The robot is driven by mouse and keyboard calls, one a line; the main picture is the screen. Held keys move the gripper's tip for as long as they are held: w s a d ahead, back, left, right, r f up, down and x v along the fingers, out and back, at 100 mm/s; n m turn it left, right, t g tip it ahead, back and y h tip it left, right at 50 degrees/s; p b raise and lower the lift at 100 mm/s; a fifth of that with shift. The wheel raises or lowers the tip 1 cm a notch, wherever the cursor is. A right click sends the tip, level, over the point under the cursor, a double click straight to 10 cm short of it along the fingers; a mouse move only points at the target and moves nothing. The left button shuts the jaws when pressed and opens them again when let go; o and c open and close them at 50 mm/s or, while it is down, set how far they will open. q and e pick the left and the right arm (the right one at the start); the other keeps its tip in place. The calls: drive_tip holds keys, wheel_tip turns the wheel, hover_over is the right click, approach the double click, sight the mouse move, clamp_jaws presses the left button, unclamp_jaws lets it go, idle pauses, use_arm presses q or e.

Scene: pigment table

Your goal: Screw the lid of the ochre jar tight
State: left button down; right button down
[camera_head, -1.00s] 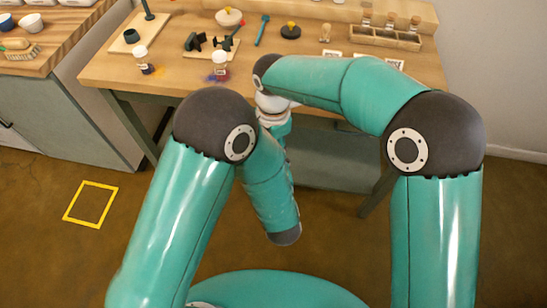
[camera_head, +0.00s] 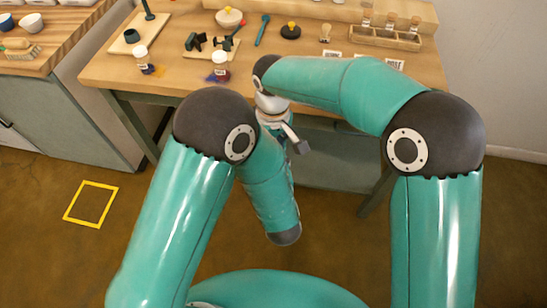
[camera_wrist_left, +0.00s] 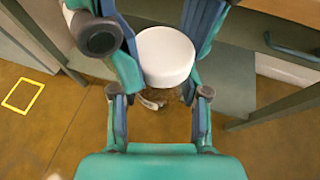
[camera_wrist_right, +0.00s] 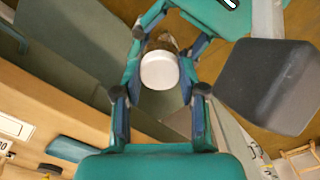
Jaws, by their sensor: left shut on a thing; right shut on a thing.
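The ochre jar shows only in part. Its brownish glass body (camera_wrist_left: 158,98) is below the white lid in the left wrist view, and it also shows beyond the lid in the right wrist view (camera_wrist_right: 163,43). The white lid (camera_wrist_right: 159,71) sits at the jar's end between my right fingers; it also shows in the left wrist view (camera_wrist_left: 165,56). My left gripper (camera_wrist_left: 162,82) is shut on the jar. My right gripper (camera_wrist_right: 162,62) is shut on the lid, facing the left one. I cannot tell how tight the thread is.
The wooden table (camera_head: 180,75) stands behind my arms. It bears two white-lidded jars, one at left (camera_head: 142,56) and one (camera_head: 220,60) near the front edge, and a rack of corked bottles (camera_head: 385,38). The jar is held over open floor before the table.

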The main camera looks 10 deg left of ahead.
drive_tip(key=m, duration=0.4)
drive_tip(key=shift+m, duration=0.3)
drive_tip(key=m, duration=0.4)
drive_tip(key=c, duration=0.7)
unclamp_jaws()
drive_tip(key=shift+o, duration=0.2)
drive_tip(key=shift+r, duration=2.25)
drive_tip(key=shift+c, duration=0.3)
